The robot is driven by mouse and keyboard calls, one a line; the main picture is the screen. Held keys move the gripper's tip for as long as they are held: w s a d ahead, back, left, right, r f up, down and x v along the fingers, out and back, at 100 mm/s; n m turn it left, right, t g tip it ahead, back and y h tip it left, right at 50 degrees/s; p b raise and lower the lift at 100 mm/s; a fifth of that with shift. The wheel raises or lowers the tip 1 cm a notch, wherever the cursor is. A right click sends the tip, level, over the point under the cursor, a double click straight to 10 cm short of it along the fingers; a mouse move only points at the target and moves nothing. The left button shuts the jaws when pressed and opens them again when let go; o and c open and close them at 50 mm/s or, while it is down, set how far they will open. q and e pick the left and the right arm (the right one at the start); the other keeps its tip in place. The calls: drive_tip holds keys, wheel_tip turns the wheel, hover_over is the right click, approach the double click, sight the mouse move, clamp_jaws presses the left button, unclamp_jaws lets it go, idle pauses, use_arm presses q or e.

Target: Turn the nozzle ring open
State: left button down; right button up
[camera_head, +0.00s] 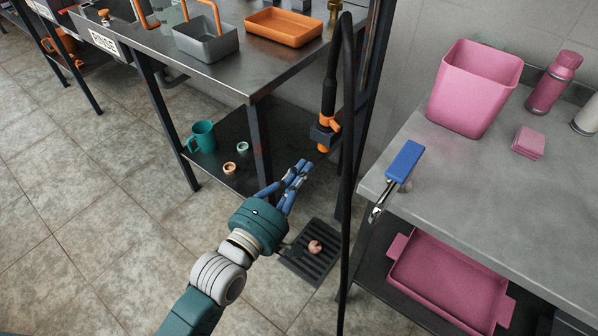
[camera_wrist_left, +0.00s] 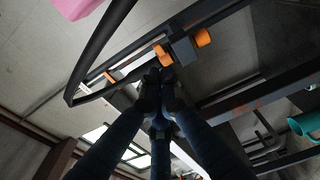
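The spray nozzle (camera_head: 329,95) hangs upright against the rack post, its dark body running down to a dark grey block (camera_head: 323,133) with orange parts above and below. The lower orange end (camera_head: 323,148) points down. In the left wrist view an orange part (camera_wrist_left: 162,55) lies just beyond the fingertips, with a second orange part (camera_wrist_left: 203,37) across the grey block. Which one is the ring I cannot tell. My left gripper (camera_head: 303,165) is below and left of the nozzle, its blue fingers drawn together and empty, apart from it in the head view. The fingertips (camera_wrist_left: 158,78) nearly meet. My right gripper is not in view.
A black hose (camera_head: 347,170) hangs in front, right of the nozzle. A steel table (camera_head: 262,75) with a lower shelf (camera_head: 262,150) stands left; a teal mug (camera_head: 202,137) is on that shelf. A grey counter (camera_head: 450,180) with a pink bin (camera_head: 475,88) is right. A floor drain (camera_head: 312,262) lies below.

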use_arm(q)
drive_tip(key=w+a+r+m+t+h+b, duration=0.1)
drive_tip(key=w+a+r+m+h+b, duration=0.2)
drive_tip(key=m, duration=1)
drive_tip(key=w+a+r+m+t+h+b, duration=0.1)
drive_tip(key=a+r+m+h+b, duration=0.3)
drive_tip(key=m, duration=0.9)
drive_tip(key=m+g+b, duration=0.4)
drive_tip(key=m+g, duration=0.5)
drive_tip(key=m, duration=2.5)
approach(332, 126)
drive_tip(key=x, duration=0.6)
drive_tip(key=shift+w+d, duration=0.3)
drive_tip(key=shift+d, duration=0.15)
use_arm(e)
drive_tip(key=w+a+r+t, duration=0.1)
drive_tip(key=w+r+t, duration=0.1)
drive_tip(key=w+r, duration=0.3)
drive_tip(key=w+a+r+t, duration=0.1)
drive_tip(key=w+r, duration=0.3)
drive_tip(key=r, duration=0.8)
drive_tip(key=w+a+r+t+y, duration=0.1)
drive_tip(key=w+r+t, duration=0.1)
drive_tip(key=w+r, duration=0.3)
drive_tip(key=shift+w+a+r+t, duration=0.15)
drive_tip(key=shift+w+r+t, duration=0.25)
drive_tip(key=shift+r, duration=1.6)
